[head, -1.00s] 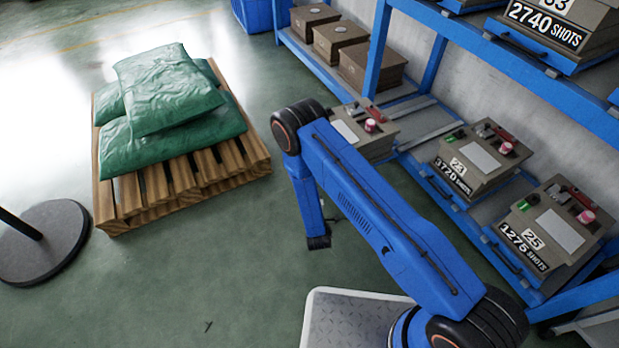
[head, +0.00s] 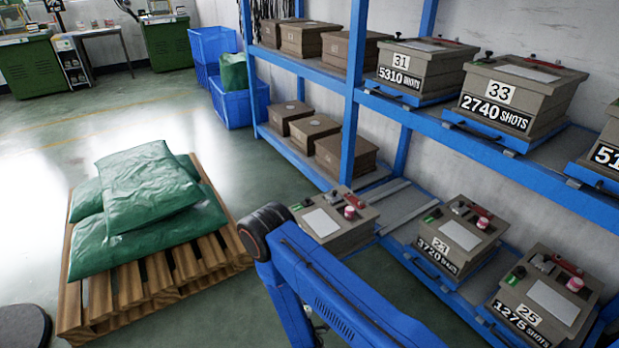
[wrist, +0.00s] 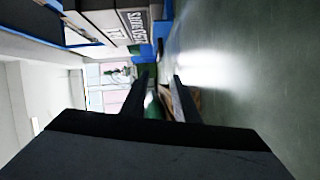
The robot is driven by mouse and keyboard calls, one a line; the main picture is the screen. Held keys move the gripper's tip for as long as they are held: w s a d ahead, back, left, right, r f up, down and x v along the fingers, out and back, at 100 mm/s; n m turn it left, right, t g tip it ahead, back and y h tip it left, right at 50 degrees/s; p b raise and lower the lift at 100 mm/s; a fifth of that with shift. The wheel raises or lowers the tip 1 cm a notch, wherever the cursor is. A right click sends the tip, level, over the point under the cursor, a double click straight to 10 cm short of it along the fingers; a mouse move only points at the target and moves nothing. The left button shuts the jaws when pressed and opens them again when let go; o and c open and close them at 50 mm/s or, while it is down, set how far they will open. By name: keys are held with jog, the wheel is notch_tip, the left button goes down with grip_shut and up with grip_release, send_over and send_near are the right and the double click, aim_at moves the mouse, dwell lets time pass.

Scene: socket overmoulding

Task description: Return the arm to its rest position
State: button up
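My blue arm (head: 335,290) rises from the bottom edge of the head view, bends at a dark elbow joint, and drops down in front of the pallet and shelf. Its lower end runs out of the picture, so my gripper is hidden there. In the wrist view my gripper (wrist: 160,92) shows two dark fingers standing apart with a clear gap. No held object is seen between them. Beyond the gap are a green bag and part of the pallet, at a distance.
A wooden pallet (head: 70,310) with green bags (head: 145,190) stands at left. A blue rack (head: 352,120) with brown boxes and labelled moulds (head: 460,235) runs along the right. A dark round base (head: 25,327) lies at lower left. Floor between pallet and blue bins (head: 240,105) is clear.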

jog(key=w+d+r+m+g+h, duration=0.1)
jog(key=w+d+r+m+g, duration=0.15)
jog(key=w+r, duration=0.5)
jog(key=w+d+r+m+g+h, duration=0.1)
jog(key=w+r+m, duration=0.35)
jog(key=r, duration=0.65)
jog(key=s+d+r+m+g, duration=0.15)
jog(key=d+r, duration=0.35)
jog(key=r, duration=0.6)
jog(key=s+d+r+m+g, duration=0.1)
jog(key=d+r+m+g, duration=0.15)
jog(key=d+r, duration=0.6)
jog(key=s+d+r+m+g, duration=0.1)
jog(key=s+d+r+m, duration=0.1)
jog(key=s+d+r, duration=0.45)
jog(key=s+d+r+m+g, duration=0.15)
jog(key=s+d+r, duration=0.25)
jog(key=s+r, duration=0.55)
jog(key=s+d+r+m+h, duration=0.1)
jog(key=s+d, duration=0.4)
jog(key=s, duration=0.7)
jog(key=s+d+r+m+g+h, duration=0.1)
jog(key=s+d, duration=0.4)
jog(key=s, duration=0.7)
jog(key=shift+s+d+r+m+g, duration=0.25)
jog(key=shift+r+m, duration=0.4)
jog(key=shift+m, duration=0.4)
